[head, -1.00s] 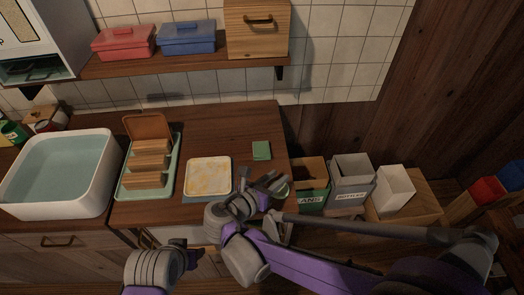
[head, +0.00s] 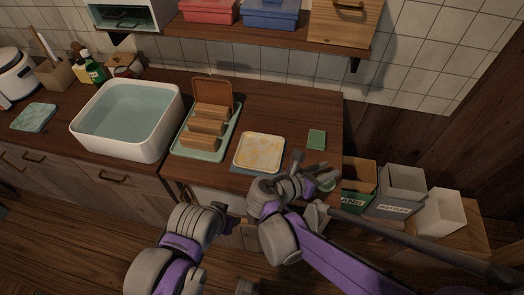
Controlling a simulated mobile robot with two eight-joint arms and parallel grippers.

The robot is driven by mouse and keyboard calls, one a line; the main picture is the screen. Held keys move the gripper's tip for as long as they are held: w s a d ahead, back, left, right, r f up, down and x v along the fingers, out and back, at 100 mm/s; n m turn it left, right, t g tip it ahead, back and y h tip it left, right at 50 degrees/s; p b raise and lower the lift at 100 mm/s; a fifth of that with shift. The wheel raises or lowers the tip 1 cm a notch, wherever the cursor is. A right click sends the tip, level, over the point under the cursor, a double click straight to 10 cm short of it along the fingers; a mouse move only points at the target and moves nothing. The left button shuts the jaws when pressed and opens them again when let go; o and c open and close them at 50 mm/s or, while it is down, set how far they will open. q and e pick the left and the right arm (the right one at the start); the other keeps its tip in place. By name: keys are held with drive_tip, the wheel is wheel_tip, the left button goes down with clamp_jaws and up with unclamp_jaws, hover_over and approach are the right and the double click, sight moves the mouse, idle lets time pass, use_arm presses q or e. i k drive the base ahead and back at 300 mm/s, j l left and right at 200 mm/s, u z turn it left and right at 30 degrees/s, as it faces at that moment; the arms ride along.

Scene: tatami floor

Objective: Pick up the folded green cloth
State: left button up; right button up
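A folded pale green cloth (head: 34,117) with a mottled look lies flat on the counter at the far left, left of the white basin. A smaller flat dark green square (head: 317,139) lies near the counter's right end; I cannot tell if it is cloth or a sponge. My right gripper (head: 306,170) is over the counter's front right part, below that square and apart from it. Its fingers look spread, with nothing seen between them. My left gripper (head: 228,212) is low in front of the counter, far from the pale cloth; its fingers are too unclear to judge.
A white basin of water (head: 160,142), a green tray (head: 184,148) with wooden blocks and a pale yellow-topped square dish (head: 259,152) stand on the counter. Bottles (head: 94,70) stand behind the basin. Bins (head: 440,214) stand at right. A shelf hangs above.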

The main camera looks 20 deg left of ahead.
sight(317, 139)
drive_tip(key=j+u, duration=0.25)
drive_tip(key=i+j+u, duration=0.1)
drive_tip(key=j+u, duration=0.15)
drive_tip(key=i+j+u, duration=0.25)
drive_tip(key=k, duration=0.1)
